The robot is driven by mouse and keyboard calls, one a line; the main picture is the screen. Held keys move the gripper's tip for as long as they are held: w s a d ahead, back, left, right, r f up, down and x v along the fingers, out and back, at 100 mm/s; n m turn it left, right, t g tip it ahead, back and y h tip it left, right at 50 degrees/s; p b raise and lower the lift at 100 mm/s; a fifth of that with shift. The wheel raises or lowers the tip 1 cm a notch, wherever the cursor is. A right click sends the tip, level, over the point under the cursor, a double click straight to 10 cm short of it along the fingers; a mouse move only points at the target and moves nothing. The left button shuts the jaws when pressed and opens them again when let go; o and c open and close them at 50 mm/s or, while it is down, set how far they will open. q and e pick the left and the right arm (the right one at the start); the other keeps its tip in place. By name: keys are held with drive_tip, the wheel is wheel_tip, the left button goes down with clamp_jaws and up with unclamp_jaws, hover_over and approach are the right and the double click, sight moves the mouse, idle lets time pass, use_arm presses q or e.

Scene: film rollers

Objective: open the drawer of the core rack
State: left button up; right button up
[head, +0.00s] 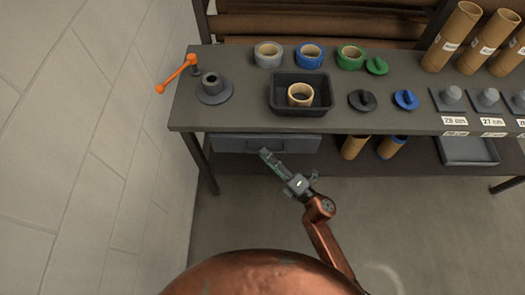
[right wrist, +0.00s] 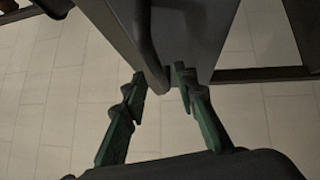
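The drawer (head: 225,143) is a grey box front under the left part of the dark grey rack top (head: 235,119). It looks shut, with a dark handle along its front. My right gripper (head: 265,153) is at the drawer front, near the handle, reaching in from below right. In the right wrist view its two green-black fingers (right wrist: 160,76) stand apart. The lower end of a dark grey bar, seemingly the handle (right wrist: 138,45), lies between the fingertips, beside the drawer's grey face (right wrist: 188,32). I cannot tell whether the fingers touch it. My left gripper is not in view.
Tape rolls (head: 311,56), a black tray (head: 301,108) with a roll in it, and a flanged spindle (head: 212,89) stand on top. An orange crank (head: 176,75) sticks out at the left edge. A wall (head: 90,130) is at left. Cardboard tubes (head: 355,147) stand below, right of the drawer.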

drive_tip(key=shift+x, duration=1.25)
drive_tip(key=shift+c, duration=0.5)
clamp_jaws()
